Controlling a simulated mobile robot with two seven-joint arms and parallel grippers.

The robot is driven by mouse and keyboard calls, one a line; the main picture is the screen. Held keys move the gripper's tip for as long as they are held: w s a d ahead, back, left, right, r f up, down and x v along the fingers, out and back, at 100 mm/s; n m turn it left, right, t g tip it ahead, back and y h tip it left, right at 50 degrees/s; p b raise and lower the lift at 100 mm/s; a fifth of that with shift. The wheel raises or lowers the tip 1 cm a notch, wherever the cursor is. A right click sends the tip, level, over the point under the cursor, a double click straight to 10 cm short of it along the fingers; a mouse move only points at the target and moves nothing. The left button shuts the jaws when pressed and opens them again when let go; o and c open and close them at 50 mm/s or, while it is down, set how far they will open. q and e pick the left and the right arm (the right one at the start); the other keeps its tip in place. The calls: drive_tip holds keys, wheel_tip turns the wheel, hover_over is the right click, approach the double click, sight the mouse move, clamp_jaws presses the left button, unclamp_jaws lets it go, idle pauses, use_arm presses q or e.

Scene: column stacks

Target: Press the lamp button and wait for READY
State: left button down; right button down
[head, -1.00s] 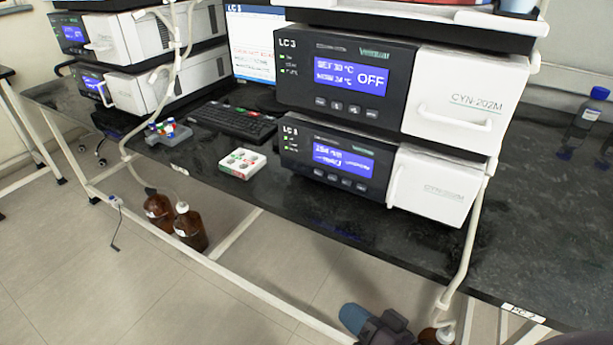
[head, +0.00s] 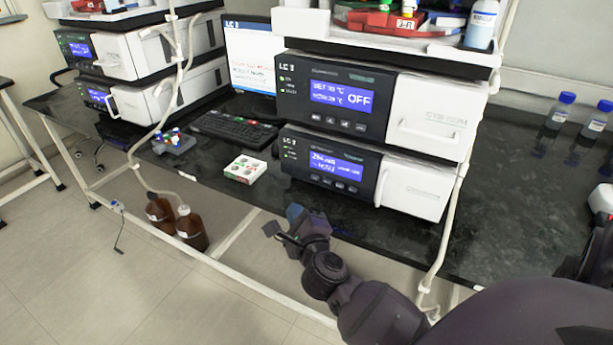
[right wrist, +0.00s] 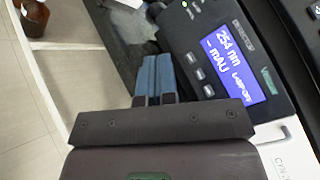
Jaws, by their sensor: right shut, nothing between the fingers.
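The lower LC 3 unit (head: 333,168) is black with a white right part and a lit blue display (head: 336,166). In the right wrist view this display (right wrist: 235,68) reads 254 nm, – mAU, LAMP OFF. Several grey buttons (right wrist: 197,75) line the panel beside the display; which one is the lamp button I cannot read. My right gripper (head: 294,212) is in front of and below this unit, at the bench's front edge. Its blue fingers (right wrist: 155,75) are together and empty, apart from the buttons. My left gripper is not in view.
Another unit (head: 345,98) reading OFF sits on top, under a tray with bottles and a red box. Brown bottles (head: 191,229) stand below. Bench at right (head: 520,215) is mostly clear.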

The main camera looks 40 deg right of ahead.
sight(315, 177)
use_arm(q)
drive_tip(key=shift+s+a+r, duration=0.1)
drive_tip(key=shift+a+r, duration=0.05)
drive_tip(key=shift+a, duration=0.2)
use_arm(e)
drive_tip(key=shift+w+a+m+g, duration=0.3)
drive_tip(key=shift+w+m+g, duration=0.2)
drive_tip(key=shift+w+m, duration=0.45)
drive_tip(key=w+d, duration=0.1)
drive_tip(key=d, duration=0.3)
drive_tip(key=w+d, duration=0.1)
drive_tip(key=d, duration=0.1)
drive_tip(key=shift+w+r+b, duration=0.1)
drive_tip(key=shift+w+b, duration=0.2)
drive_tip(key=shift+w, duration=0.05)
drive_tip(key=shift+w+d+r, duration=0.1)
drive_tip(key=shift+w+d, duration=0.2)
drive_tip(key=shift+d, duration=0.6)
drive_tip(key=shift+w+d, duration=0.1)
drive_tip(key=shift+d, duration=0.05)
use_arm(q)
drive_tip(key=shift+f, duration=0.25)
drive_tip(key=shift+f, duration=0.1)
